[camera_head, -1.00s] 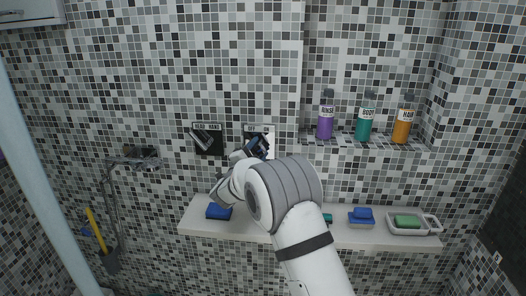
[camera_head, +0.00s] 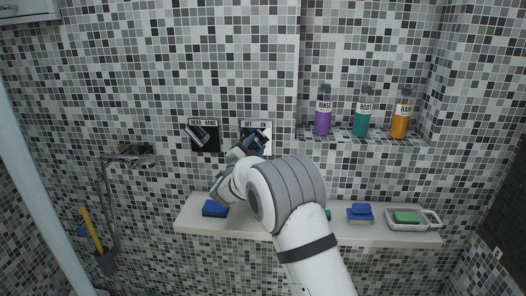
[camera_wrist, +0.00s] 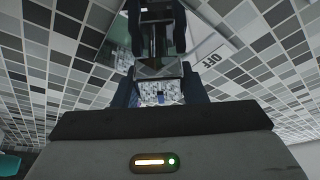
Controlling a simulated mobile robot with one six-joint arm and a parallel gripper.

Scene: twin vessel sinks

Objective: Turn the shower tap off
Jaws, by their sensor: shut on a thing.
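The shower tap's white plate (camera_head: 257,125) is on the tiled wall, left of the bottle niche, with lettering along its top edge. In the wrist view the plate (camera_wrist: 212,45) shows beside my fingers, with "OFF" readable at its right. My gripper (camera_head: 256,143) is at the plate and covers much of it. In the wrist view my gripper (camera_wrist: 157,40) has its dark fingers on either side of a shiny tap handle (camera_wrist: 154,48), shut on it. The handle's exact angle is hard to tell, as the fingers hide part of it.
A black plate (camera_head: 212,143) with a chrome lever is just left. Purple (camera_head: 323,122), teal (camera_head: 362,123) and orange bottles (camera_head: 400,125) stand in the niche. A white ledge (camera_head: 190,224) below carries blue blocks and a green soap (camera_head: 405,216). A shower fixture (camera_head: 130,154) is farther left.

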